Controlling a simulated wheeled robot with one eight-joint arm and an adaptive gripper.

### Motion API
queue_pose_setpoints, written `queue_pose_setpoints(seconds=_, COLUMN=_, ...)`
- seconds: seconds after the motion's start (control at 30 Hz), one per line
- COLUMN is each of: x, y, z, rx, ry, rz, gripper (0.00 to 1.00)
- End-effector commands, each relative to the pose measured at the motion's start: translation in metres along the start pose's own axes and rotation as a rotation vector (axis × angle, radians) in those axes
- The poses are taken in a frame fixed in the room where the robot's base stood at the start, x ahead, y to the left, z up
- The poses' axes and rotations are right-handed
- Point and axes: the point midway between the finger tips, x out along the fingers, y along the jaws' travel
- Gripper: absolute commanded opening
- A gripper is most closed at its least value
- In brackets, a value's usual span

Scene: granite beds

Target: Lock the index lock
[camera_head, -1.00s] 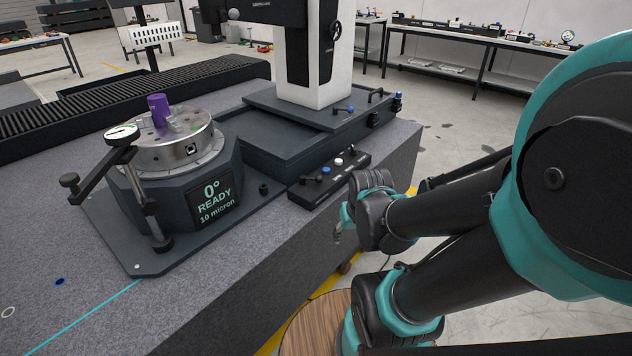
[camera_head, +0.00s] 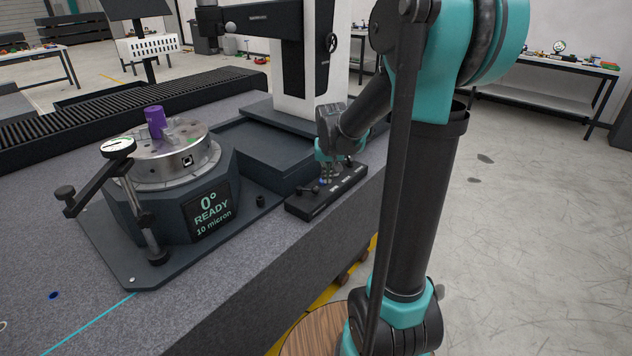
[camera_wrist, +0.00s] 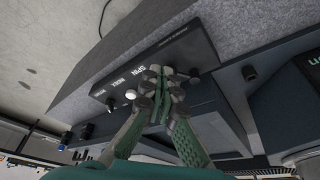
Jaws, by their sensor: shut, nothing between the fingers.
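The black control panel (camera_head: 302,206) lies on the granite bed beside the rotary table. It also shows in the wrist view (camera_wrist: 186,50), with small white labels, one seemingly "SPIN"; the others are hard to read. A white knob (camera_wrist: 130,94) and dark knobs (camera_wrist: 195,80) stand along it. I cannot tell which control is the index lock. My gripper (camera_head: 329,173) is shut and empty, just over the panel near the blue knob (camera_head: 323,182). In the wrist view my gripper (camera_wrist: 160,72) covers part of the panel, hiding what is under its tips; contact is unclear.
The rotary table (camera_head: 165,165) stands to the left, its screen reading "0° READY 10 micron". A dial gauge on a stand (camera_head: 118,146) is in front of it. A white column (camera_head: 312,60) rises behind my gripper. Open floor lies to the right.

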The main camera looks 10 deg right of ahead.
Motion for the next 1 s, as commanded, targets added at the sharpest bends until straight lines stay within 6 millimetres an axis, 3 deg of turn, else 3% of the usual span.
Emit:
queue_pose_setpoints(seconds=0.03, x=0.005, y=-0.005, z=-0.018, rx=0.008, ry=-0.001, rz=0.003, gripper=0.0)
queue_pose_setpoints(seconds=0.2, x=0.022, y=-0.017, z=-0.069, rx=0.038, ry=-0.003, rz=0.015, gripper=0.0)
queue_pose_setpoints(seconds=0.4, x=0.038, y=-0.028, z=-0.108, rx=0.062, ry=-0.003, rz=0.025, gripper=0.0)
queue_pose_setpoints(seconds=0.6, x=0.045, y=-0.032, z=-0.121, rx=0.072, ry=-0.003, rz=0.029, gripper=0.0)
queue_pose_setpoints(seconds=1.0, x=0.048, y=-0.032, z=-0.121, rx=0.072, ry=-0.003, rz=0.029, gripper=0.0)
